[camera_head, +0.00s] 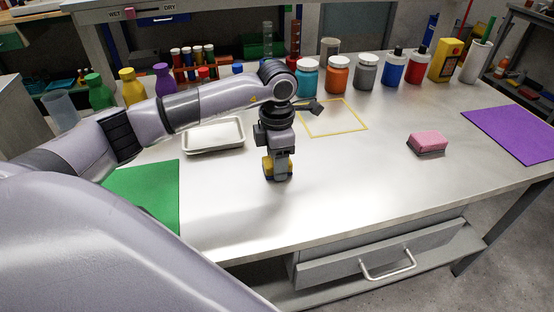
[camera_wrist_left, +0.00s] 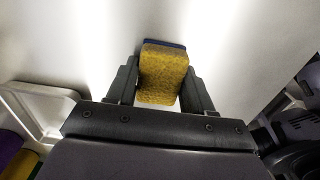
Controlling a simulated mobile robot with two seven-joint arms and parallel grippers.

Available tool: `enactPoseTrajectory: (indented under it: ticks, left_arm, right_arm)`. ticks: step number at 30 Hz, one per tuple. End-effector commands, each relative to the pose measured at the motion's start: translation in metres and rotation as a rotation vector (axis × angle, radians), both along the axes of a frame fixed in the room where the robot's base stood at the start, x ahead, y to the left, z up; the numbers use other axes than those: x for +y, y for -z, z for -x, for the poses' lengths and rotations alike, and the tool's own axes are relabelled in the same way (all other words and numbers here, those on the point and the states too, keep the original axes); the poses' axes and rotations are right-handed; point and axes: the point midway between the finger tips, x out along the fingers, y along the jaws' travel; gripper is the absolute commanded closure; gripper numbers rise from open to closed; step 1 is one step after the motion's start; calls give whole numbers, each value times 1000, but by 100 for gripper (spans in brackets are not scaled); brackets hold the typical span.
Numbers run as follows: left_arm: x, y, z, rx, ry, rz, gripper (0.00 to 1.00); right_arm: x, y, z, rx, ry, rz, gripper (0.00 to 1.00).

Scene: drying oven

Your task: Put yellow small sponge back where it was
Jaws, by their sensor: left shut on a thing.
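The small yellow sponge (camera_head: 267,165) is in my left gripper (camera_head: 277,174), low at the middle of the metal table (camera_head: 330,190). In the left wrist view the sponge (camera_wrist_left: 163,75) shows yellow with a dark blue edge at its far end. The fingers of my left gripper (camera_wrist_left: 160,90) are on either side of it. I cannot tell whether the sponge touches the table. A yellow square outline (camera_head: 338,131) is on the table, behind and to the right of the gripper. My right gripper is not in view.
A white tray (camera_head: 213,150) lies left of the gripper. A green mat (camera_head: 148,190) is at the left and a purple mat (camera_head: 515,132) at the right. A pink sponge (camera_head: 428,139) sits at centre right. Jars and bottles line the back. The table's front middle is clear.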

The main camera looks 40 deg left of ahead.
Motion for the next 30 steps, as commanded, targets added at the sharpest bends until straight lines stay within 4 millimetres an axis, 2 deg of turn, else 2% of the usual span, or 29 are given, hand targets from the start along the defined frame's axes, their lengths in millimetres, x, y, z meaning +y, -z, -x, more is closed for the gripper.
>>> enactPoseTrajectory:
  ticks: [4, 5, 6, 7, 16, 20, 30]
  left_arm:
    - [0, 4, 0, 0, 0, 0, 77]
    - [0, 3, 0, 0, 0, 0, 42]
    - [0, 3, 0, 0, 0, 0, 29]
    - [0, 3, 0, 0, 0, 0, 23]
    - [0, 1, 0, 0, 0, 0, 23]
    - [0, -8, -1, -4, 0, 0, 23]
    - [0, -79, -1, -4, 0, 1, 23]
  right_arm:
    - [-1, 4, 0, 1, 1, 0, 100]
    - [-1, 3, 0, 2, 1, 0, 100]
    - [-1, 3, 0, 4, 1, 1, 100]
    - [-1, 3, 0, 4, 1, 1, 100]
    - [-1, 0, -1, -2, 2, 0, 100]
    - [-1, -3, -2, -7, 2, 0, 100]
    - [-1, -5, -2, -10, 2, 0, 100]
